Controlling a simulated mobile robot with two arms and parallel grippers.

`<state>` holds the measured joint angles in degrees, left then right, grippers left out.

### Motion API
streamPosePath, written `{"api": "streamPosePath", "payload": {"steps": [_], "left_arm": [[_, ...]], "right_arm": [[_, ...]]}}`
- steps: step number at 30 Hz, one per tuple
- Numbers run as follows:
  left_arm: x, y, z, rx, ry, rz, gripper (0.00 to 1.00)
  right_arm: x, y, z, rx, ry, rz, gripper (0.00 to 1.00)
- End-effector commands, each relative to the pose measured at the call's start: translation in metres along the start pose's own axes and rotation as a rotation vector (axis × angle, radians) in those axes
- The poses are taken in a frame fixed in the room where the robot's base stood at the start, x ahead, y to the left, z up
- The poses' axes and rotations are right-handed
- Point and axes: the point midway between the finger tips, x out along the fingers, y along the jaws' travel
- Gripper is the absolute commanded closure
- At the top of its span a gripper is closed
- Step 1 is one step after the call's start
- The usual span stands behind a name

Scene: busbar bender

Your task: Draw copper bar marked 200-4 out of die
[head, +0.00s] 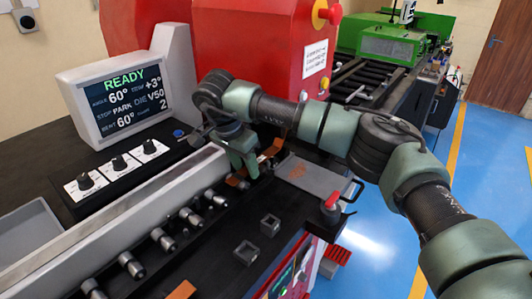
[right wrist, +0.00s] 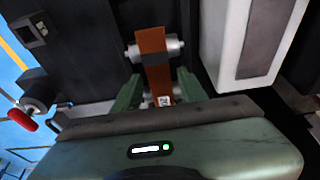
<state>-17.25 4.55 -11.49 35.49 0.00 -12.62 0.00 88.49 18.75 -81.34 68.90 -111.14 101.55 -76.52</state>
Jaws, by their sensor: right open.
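The copper bar (right wrist: 155,62) shows in the right wrist view, running between the fingers of my right gripper (right wrist: 158,84). It crosses a metal roller or pin, and a small white label near its lower end is only partly legible. In the head view a short piece of copper (head: 236,182) shows just below my right gripper (head: 243,163), at the end of the pale die beam (head: 130,220). The gripper is open, with one green finger on each side of the bar. Whether the fingers touch it is unclear. My left gripper is out of view.
The bender's display (head: 124,97) reads READY, 60°, DIE V50. Several metal pins (head: 163,239) line the beam's front. A grey plate (head: 315,178) and a red-knobbed lever (head: 331,206) stand right of the gripper. A loose copper piece (head: 182,290) lies at the front.

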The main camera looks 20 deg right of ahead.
Motion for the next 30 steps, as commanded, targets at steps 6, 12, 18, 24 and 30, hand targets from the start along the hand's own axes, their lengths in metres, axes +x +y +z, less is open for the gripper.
{"api": "streamPosePath", "payload": {"steps": [6, 12, 18, 24, 30], "left_arm": [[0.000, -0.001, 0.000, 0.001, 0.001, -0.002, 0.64], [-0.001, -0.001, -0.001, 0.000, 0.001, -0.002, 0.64], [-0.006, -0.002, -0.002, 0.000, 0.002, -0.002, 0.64], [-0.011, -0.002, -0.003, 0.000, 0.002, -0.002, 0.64], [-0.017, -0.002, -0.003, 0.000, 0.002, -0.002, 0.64]], "right_arm": [[0.000, 0.000, 0.000, 0.000, 0.000, 0.000, 1.00], [-0.002, 0.000, -0.001, 0.001, 0.001, -0.001, 1.00], [-0.009, 0.000, -0.003, 0.001, 0.001, -0.001, 1.00], [-0.016, 0.000, -0.005, 0.000, 0.001, -0.001, 1.00], [-0.024, 0.000, -0.007, 0.000, 0.001, -0.001, 1.00]]}}
